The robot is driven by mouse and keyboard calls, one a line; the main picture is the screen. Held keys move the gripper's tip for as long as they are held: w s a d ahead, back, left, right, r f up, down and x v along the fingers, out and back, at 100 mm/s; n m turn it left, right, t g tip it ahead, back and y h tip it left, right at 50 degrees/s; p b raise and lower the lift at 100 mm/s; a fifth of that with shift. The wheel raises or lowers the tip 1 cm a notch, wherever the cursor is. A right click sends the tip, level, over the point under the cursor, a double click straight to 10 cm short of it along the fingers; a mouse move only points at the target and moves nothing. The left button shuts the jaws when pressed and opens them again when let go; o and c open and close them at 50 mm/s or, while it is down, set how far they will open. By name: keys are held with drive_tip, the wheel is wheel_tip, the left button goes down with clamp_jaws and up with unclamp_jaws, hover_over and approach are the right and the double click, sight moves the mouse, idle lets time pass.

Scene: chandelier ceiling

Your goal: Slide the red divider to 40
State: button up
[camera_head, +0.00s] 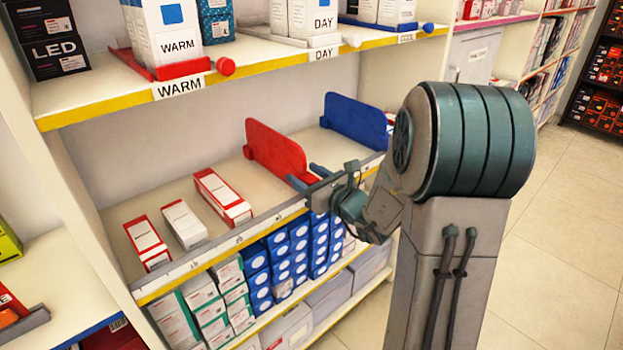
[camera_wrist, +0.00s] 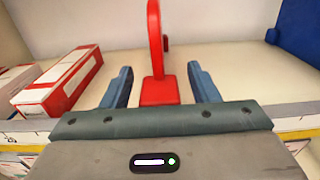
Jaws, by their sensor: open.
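The red divider (camera_head: 275,152) stands upright on the middle shelf, right of the small boxes. In the wrist view the red divider (camera_wrist: 155,50) is seen edge-on, with its foot toward me. My gripper (camera_head: 306,176) is at the shelf's front edge. Its two blue fingers are open, one on each side of the divider's foot, with gaps on both sides in the wrist view (camera_wrist: 160,88). The shelf's front strip (camera_head: 225,247) carries small marks too small to read, so I cannot tell where 40 is.
A blue divider (camera_head: 356,121) stands to the right of the red one. Three red-and-white boxes, the nearest to the divider being this one (camera_head: 222,197), stand to its left. Bare shelf lies between that box and the divider. A shelf with lamp boxes is above.

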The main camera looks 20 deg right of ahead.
drive_tip(key=b+v, duration=0.4)
drive_tip(key=v, duration=0.9)
drive_tip(key=shift+s+b, duration=0.35)
drive_tip(key=shift+d, duration=0.15)
drive_tip(key=s+a+r+n+g+y+p, duration=0.1)
drive_tip(key=s+a+r+n+g+p, duration=0.2)
drive_tip(key=s+a+n+g+p, duration=0.35)
drive_tip(key=s+a+r+n+g+y+p, duration=0.1)
drive_tip(key=s+a+r+n+g+p, duration=0.1)
drive_tip(key=s+a+n+g+p, duration=0.5)
drive_tip(key=s+d+r+n+h+p, duration=0.1)
drive_tip(key=d+r+n+h+p, duration=0.4)
drive_tip(key=n, duration=1.2)
wheel_tip(320, 180, up, 5)
drive_tip(key=h+p, duration=0.4)
drive_tip(key=shift+s+d+r+h+p, duration=0.2)
drive_tip(key=shift+s+r+h+p, duration=0.05)
drive_tip(key=shift+h+p, duration=0.15)
